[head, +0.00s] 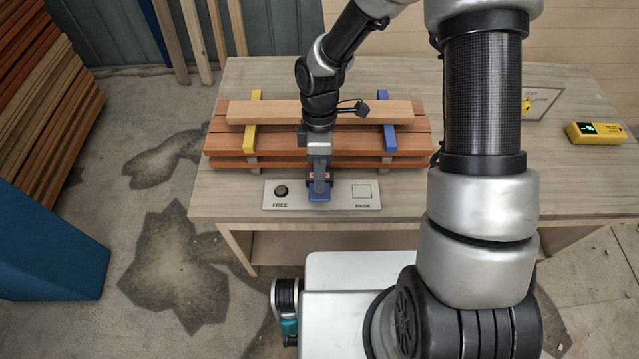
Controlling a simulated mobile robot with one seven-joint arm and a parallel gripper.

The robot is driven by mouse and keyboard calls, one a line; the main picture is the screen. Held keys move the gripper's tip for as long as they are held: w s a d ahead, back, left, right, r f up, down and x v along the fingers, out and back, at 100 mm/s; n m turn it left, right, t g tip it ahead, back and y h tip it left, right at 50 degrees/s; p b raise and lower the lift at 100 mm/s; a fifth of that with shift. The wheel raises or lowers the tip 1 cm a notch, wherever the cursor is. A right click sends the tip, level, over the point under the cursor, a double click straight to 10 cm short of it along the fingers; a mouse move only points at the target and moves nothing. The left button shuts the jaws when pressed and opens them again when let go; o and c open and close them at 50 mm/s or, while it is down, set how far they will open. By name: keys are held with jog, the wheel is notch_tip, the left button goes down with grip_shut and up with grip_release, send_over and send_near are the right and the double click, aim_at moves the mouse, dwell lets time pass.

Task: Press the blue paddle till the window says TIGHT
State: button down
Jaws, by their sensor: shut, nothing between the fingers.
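The blue paddle (319,198) is at the front middle of a pale control plate (345,204) on the bench. My gripper (319,188) is shut, pointing down at the paddle, with its fingertips over the paddle's back part. I cannot tell whether they touch it. A small dark window with red marks (311,176) sits just behind the paddle. My fingers cover part of it, and its word is not readable. A black round knob (281,191) labelled FREE is on the plate's left, and a pale outlined square (362,191) is on its right.
A yellow meter (596,133) with a green display lies at right. Bare bench (215,200) is left of the plate.

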jog(key=shift+x, duration=0.95)
